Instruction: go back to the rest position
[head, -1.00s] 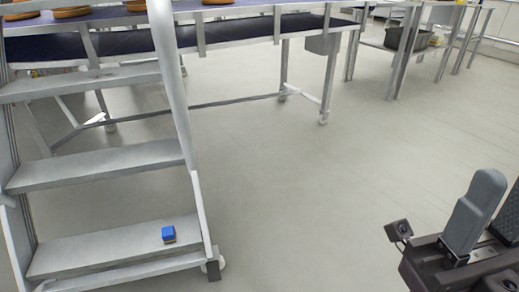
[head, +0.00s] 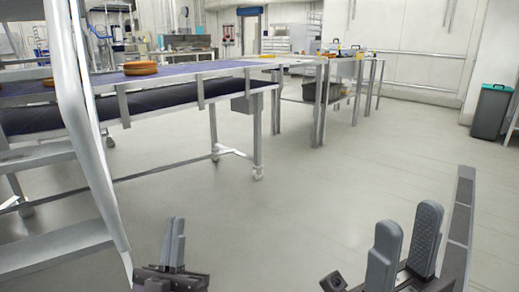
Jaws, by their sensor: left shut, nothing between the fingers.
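My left gripper (head: 173,243) is low in the head view, left of centre, pointing up beside the foot of the step ladder. Its two grey fingers are together and nothing shows between them. My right gripper (head: 406,240) is at the bottom right over the open floor. Its two grey fingers stand apart with an empty gap between them.
A metal step ladder (head: 52,246) stands close at the left. A long workbench (head: 182,73) with orange rounds (head: 141,68) runs behind it. More tables stand farther back. A dark bin (head: 491,112) with a teal lid is at the far right. The middle floor is clear.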

